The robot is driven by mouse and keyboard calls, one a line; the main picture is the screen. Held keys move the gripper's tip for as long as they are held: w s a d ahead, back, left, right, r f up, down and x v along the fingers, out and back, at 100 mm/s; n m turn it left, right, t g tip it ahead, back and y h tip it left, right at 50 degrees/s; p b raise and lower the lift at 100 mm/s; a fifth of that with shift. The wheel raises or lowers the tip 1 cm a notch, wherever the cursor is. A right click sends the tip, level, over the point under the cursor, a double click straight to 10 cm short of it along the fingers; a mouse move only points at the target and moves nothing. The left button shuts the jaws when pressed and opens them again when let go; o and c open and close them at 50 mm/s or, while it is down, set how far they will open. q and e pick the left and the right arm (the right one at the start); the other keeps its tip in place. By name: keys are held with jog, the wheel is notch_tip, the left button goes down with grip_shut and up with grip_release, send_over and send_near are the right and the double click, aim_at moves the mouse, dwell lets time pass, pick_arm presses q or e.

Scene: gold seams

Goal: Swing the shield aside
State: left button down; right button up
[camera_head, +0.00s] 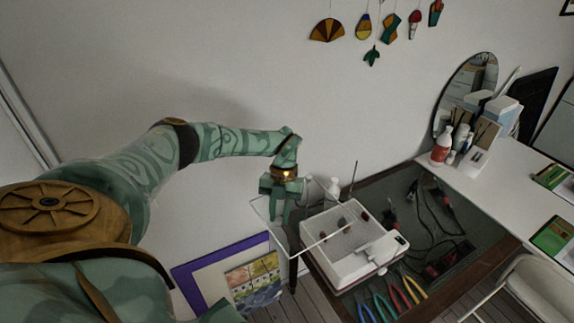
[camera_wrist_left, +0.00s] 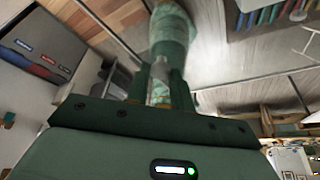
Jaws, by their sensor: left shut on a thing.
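The clear shield (camera_head: 292,240) is a thin see-through panel with pale edges, at the left side of a white boxy machine (camera_head: 338,268) on the table. It juts out to the left past the machine and partly overlaps it in the head view. My left gripper (camera_head: 281,211) points down and is shut on the shield near its far left part. In the left wrist view the gripper's fingers (camera_wrist_left: 160,82) show from behind the dark green palm, and the shield is hard to make out there. My right gripper is in neither view.
Several pliers with coloured handles (camera_head: 392,302) lie in front of the machine. Cables and tools lie in the dark recess (camera_head: 430,225) to its right. White bottles (camera_head: 331,187) stand behind it. A purple-framed picture (camera_head: 196,285) leans below left.

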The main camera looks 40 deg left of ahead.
pick_arm(q)
jog(key=shift+a+m, duration=0.3)
jog(key=shift+a, duration=0.25)
jog(key=c, duration=1.2)
grip_release()
jog(key=b+v, duration=0.2)
jog(key=v, duration=1.4)
jog(key=shift+d+r, duration=0.25)
